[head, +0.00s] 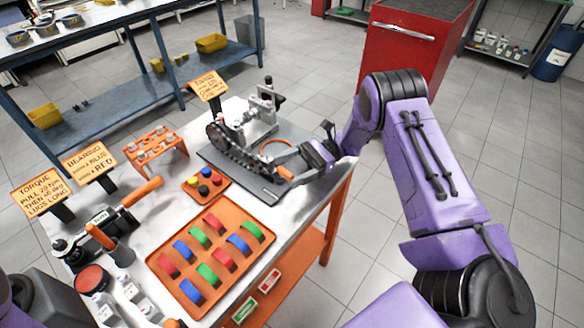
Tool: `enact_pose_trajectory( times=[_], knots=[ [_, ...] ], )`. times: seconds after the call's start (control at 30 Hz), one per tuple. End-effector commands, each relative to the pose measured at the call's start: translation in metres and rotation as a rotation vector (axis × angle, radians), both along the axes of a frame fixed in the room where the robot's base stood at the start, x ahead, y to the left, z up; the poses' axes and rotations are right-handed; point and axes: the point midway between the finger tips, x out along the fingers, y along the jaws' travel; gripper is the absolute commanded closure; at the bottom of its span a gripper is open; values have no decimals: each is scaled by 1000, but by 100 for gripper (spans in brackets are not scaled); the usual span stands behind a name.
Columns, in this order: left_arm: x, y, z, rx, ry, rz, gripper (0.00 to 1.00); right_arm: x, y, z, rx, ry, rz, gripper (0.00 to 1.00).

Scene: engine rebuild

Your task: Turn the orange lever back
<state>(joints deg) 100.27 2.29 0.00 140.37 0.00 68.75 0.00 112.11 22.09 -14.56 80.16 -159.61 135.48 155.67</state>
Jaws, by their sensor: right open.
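A dark fixture with a chain (238,153) stands on a grey plate (262,188) at the table's far right. An orange lever (285,173) lies low at the right side of this fixture, close to my right gripper. A thin orange loop (273,143) shows just behind it. My right gripper (299,163) is open and reaches in from the right over the plate's right end. I cannot tell whether its fingers touch the lever. My left gripper is out of view.
An orange tray (212,282) holds several coloured bearing shells. A small tray (207,199) with coloured caps sits beside the plate. A sign (207,86) stands behind the fixture. An orange-handled wrench (142,191) lies at left. A red cabinet (392,62) stands beyond the table; the floor between is clear.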

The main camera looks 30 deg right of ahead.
Motion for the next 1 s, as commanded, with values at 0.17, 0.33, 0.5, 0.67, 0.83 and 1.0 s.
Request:
enact_pose_trajectory(
  times=[0.17, 0.33, 0.5, 0.67, 0.83, 1.0],
  knots=[
    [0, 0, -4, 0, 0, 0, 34, 0, 0, 11, -2, -3, 1, 15],
    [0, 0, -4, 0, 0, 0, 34, -13, 8, 52, 0, -1, 1, 15],
    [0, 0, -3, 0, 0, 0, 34, -42, 25, 91, 0, -3, 0, 15],
    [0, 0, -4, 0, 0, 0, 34, -79, 45, 110, -1, -1, 0, 15],
    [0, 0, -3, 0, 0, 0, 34, -109, 61, 124, -1, -1, 1, 15],
    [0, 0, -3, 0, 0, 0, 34, -121, 68, 130, -1, -1, 0, 15]
  ],
)
